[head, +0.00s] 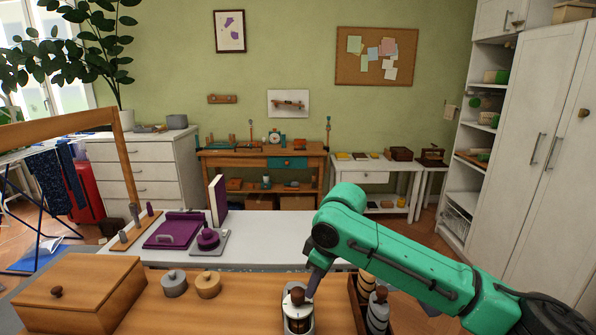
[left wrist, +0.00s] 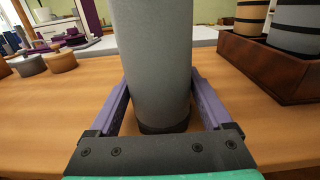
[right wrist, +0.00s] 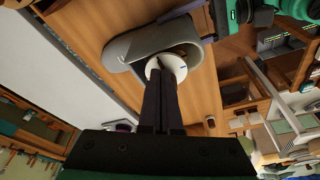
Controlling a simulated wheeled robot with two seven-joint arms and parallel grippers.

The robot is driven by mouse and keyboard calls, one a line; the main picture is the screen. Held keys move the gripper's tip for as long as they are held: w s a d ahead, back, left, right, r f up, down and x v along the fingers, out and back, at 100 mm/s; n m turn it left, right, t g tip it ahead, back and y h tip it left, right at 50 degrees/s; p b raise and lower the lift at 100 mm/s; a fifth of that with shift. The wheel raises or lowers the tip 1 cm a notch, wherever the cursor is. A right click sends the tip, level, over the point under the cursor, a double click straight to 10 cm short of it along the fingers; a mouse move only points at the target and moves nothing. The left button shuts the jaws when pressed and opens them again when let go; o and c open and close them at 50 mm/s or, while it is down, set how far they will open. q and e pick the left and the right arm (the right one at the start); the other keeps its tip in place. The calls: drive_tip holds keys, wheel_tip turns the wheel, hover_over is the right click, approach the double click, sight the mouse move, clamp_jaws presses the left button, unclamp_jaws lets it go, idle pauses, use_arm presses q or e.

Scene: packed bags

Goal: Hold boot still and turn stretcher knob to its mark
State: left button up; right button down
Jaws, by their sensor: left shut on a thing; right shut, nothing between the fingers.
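The grey boot (head: 299,325) stands at the front edge of the wooden table in the head view. I cannot make out the mark.
A dark wooden tray (head: 356,305) holding banded cylinders stands close on the right. A grey round pot (head: 174,284), a tan round pot (head: 208,285) and a wooden box (head: 82,292) stand to the left. Bare tabletop (head: 245,312) lies between the pots and the boot.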

drive_tip(key=shift+a, duration=0.25)
idle(0.4)
drive_tip(key=shift+s, duration=0.15)
drive_tip(key=shift+s+a, duration=0.3)
drive_tip(key=shift+s, duration=0.1)
drive_tip(key=shift+s+a, duration=0.1)
idle(0.5)
drive_tip(key=shift+s+d, duration=0.25)
drive_tip(key=a+v, duration=0.1)
drive_tip(key=v, duration=0.4)
drive_tip(key=shift+w+r, duration=0.3)
drive_tip(key=shift+r, duration=0.25)
